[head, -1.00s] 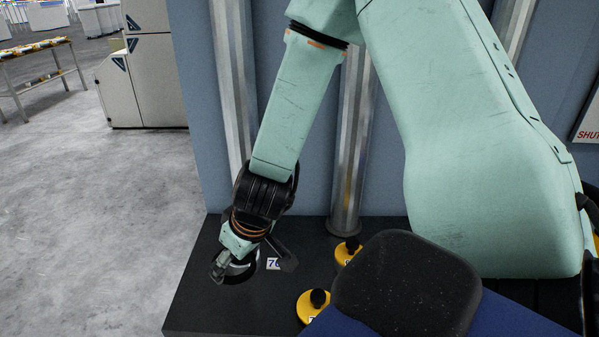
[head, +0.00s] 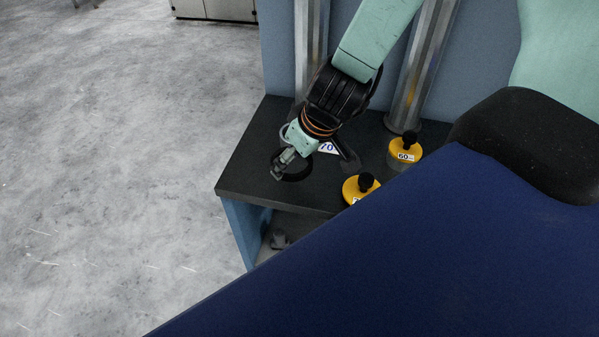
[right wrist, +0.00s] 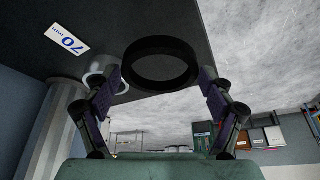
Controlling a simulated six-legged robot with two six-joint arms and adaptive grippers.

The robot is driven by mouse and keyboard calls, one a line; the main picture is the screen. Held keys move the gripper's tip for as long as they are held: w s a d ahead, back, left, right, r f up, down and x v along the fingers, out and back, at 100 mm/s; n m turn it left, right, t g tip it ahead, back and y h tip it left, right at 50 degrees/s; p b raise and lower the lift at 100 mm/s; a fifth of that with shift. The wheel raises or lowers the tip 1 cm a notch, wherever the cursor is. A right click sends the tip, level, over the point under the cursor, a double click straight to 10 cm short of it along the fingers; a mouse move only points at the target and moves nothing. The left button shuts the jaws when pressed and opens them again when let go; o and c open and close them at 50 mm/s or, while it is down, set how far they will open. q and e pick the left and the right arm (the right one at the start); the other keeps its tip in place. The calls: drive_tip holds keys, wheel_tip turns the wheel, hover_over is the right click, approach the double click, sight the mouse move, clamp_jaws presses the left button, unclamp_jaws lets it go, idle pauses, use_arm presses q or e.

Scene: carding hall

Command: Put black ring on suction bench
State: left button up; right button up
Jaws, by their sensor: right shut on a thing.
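The black ring (head: 293,179) is in my right gripper (head: 287,163), over the front left part of the dark bench top (head: 262,135). In the right wrist view the ring (right wrist: 160,46) sits between the two fingers of the gripper (right wrist: 161,76), which are shut on it. It looks roughly flat, with its hole clear. I cannot tell whether it touches the bench top or hangs just above it. My left gripper is not in view.
Two yellow black-knobbed pieces, one marked 60 (head: 404,150) and one nearer (head: 358,188), stand right of the ring. A 70 mm label (head: 328,148) lies behind it. Metal pillars (head: 420,70) rise behind. Open floor (head: 120,150) is at left.

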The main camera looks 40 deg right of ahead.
sight(296, 186)
drive_tip(key=shift+a+f+b, duration=0.2)
drive_tip(key=shift+f+b, duration=0.35)
drive_tip(key=shift+f, duration=0.45)
wheel_tip(296, 186, down, 3)
drive_tip(key=b, duration=0.2)
drive_tip(key=shift+d+f+b, duration=0.1)
drive_tip(key=shift+d+b, duration=0.05)
drive_tip(key=shift+b, duration=0.2)
drive_tip(key=shift+f, duration=0.1)
drive_tip(key=shift+w, duration=0.1)
drive_tip(key=o, duration=0.6)
drive_tip(key=shift+s+f, duration=0.1)
drive_tip(key=shift+s, duration=0.1)
drive_tip(key=shift+o, duration=1.1)
drive_tip(key=shift+w, duration=0.15)
